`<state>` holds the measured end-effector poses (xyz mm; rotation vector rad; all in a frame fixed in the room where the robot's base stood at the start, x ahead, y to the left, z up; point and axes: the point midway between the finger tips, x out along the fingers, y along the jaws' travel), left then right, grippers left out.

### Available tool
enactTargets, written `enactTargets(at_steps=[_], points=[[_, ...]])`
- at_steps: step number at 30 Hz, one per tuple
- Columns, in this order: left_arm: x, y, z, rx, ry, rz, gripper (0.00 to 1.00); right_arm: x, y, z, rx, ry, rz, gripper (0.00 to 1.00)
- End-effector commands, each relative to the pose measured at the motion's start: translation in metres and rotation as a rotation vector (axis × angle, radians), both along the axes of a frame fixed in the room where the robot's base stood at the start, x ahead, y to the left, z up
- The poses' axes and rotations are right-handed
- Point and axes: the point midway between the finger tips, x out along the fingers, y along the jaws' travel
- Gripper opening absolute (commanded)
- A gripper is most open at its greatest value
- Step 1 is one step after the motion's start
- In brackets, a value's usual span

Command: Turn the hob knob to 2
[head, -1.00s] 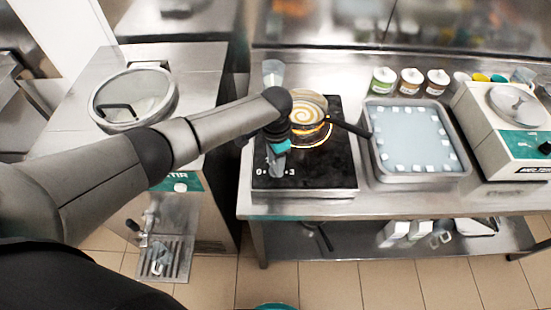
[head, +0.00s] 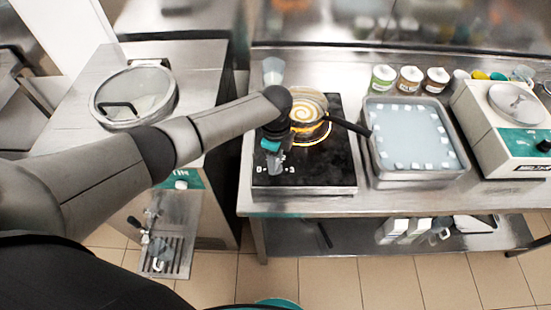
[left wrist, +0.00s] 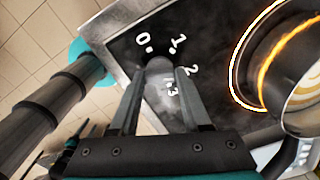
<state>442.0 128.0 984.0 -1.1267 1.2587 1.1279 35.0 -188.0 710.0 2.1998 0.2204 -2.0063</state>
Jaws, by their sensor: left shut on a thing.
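The hob (head: 325,172) is a black plate in a steel frame with a glowing ring. The hob knob (left wrist: 158,66) is a small grey round piece at the hob's front left, with white marks 0, 1, 2 and 3 around it in the left wrist view. My left gripper (left wrist: 157,76) is shut on the knob, one finger on each side. In the head view the left gripper (head: 274,163) points down at the hob's front left and hides the knob. I cannot tell which mark the knob points to. My right gripper is not in view.
A pan (head: 309,112) with swirled contents sits on the glowing ring, its handle pointing right. A steel tray (head: 373,160) of pale blue liquid stands right of the hob, with jars (head: 410,80) behind. A white machine (head: 500,140) stands further right.

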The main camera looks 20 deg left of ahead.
Motion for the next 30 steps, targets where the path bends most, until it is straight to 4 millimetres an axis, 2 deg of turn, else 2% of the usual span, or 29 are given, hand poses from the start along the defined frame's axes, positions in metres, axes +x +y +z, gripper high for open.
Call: enactTargets(at_steps=[9,25,26,30], points=[[0.0006,-0.0015,0.0009,-0.004,-0.001,-0.115,0.0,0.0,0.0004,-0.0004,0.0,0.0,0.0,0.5],[0.0005,-0.0018,0.0011,-0.005,-0.001,-0.134,0.0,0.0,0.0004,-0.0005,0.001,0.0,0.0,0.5],[0.0005,-0.0018,0.0011,-0.005,-0.001,-0.134,0.51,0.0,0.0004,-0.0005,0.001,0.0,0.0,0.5],[0.0004,-0.0013,0.0008,-0.004,-0.001,-0.134,0.67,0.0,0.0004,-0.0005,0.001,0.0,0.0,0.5]])
